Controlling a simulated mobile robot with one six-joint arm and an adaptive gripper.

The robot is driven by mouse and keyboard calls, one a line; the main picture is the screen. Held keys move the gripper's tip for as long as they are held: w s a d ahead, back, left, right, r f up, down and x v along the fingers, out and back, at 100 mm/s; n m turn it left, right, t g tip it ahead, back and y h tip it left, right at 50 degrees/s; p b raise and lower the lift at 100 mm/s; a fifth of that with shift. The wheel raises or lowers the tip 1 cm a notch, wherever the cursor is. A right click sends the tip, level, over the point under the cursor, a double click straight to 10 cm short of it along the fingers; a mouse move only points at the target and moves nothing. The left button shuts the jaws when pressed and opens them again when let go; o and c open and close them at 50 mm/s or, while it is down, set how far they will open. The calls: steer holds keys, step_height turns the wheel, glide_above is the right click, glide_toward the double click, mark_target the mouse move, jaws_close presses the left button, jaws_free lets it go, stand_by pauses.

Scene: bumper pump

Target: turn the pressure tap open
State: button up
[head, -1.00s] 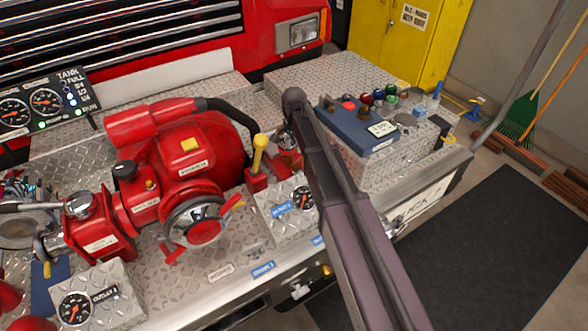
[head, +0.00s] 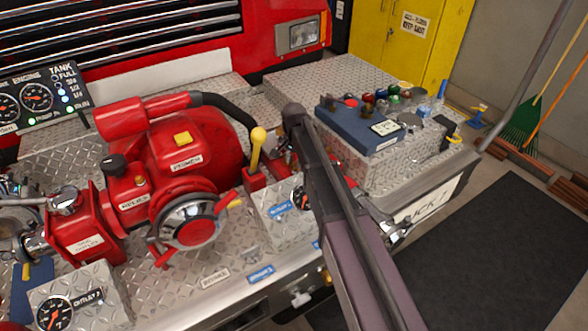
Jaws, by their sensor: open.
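The red pump (head: 195,140) sits on the diamond-plate bumper deck. On its front is a chrome disc with a red hub and red handles (head: 192,225). A yellow-knobbed lever (head: 257,148) stands upright right of the pump, beside a small plate box with a gauge (head: 300,198). No readable label tells me which control is the pressure tap. My arm crosses from the bottom right up to the middle and covers part of this box. My gripper does not show; the far end of the arm is hidden behind its own links.
A blue case (head: 358,125) and several coloured caps lie on the raised plate box at the right. A second gauge box (head: 80,297) is at the lower left. A chrome fitting (head: 385,218) shows by the bumper's front edge. The dark mat (head: 480,250) is clear.

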steer(key=shift+f+b, duration=0.55)
steer(key=shift+f, duration=0.25)
jaws_close()
